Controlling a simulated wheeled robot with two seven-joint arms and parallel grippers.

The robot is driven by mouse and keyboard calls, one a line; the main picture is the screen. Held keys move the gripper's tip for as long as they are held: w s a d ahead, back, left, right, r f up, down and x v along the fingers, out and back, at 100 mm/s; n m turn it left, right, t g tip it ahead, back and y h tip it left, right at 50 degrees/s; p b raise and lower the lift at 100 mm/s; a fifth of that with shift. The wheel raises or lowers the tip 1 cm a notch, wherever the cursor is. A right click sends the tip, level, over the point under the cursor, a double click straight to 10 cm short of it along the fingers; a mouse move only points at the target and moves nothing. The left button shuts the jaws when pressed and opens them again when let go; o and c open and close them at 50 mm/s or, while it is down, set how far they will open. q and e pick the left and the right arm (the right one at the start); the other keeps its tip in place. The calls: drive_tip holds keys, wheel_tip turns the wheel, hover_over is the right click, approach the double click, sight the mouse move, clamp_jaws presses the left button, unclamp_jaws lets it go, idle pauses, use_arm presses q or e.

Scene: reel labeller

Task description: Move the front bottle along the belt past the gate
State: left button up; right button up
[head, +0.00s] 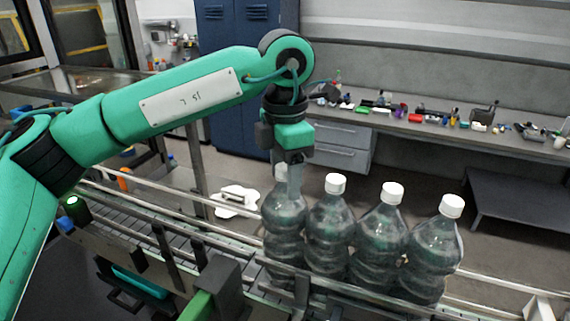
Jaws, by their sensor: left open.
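Several clear bottles with white caps stand upright in a row on the conveyor belt (178,228). The leftmost bottle (284,228) is at the end of the row, close to the second bottle (328,232). My left gripper (291,180) is open and points down at the leftmost bottle's cap and neck. One finger hides part of that cap; I cannot tell whether it touches. A dark grey block (222,278) stands at the near side of the belt, left of the bottles; I cannot tell whether it is the gate. My right gripper is not in view.
Metal guide rails (475,302) run along the belt. The belt left of the bottles carries no bottle. Dark upright brackets (165,250) stand at its near side. Behind are a workbench (420,127) with small items, blue lockers (228,100) and a low dark table (515,210).

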use_arm(q)
drive_tip(key=shift+c, duration=0.2)
clamp_jaws()
drive_tip(key=shift+s, duration=0.1)
drive_tip(key=shift+s+f, duration=0.1)
drive_tip(key=shift+f, duration=0.15)
idle(0.8)
drive_tip(key=shift+w+r, duration=0.2)
drive_tip(key=shift+r, duration=0.4)
drive_tip(key=w+a+b, duration=0.1)
drive_tip(key=w+a, duration=0.3)
drive_tip(key=a, duration=0.5)
drive_tip(key=w+a, duration=0.4)
drive_tip(key=a, duration=0.5)
drive_tip(key=shift+a+r+b, duration=0.15)
drive_tip(key=shift+a+b, duration=0.05)
drive_tip(key=shift+b, duration=0.2)
idle(0.9)
drive_tip(key=shift+f+b, duration=0.3)
drive_tip(key=shift+f, duration=0.1)
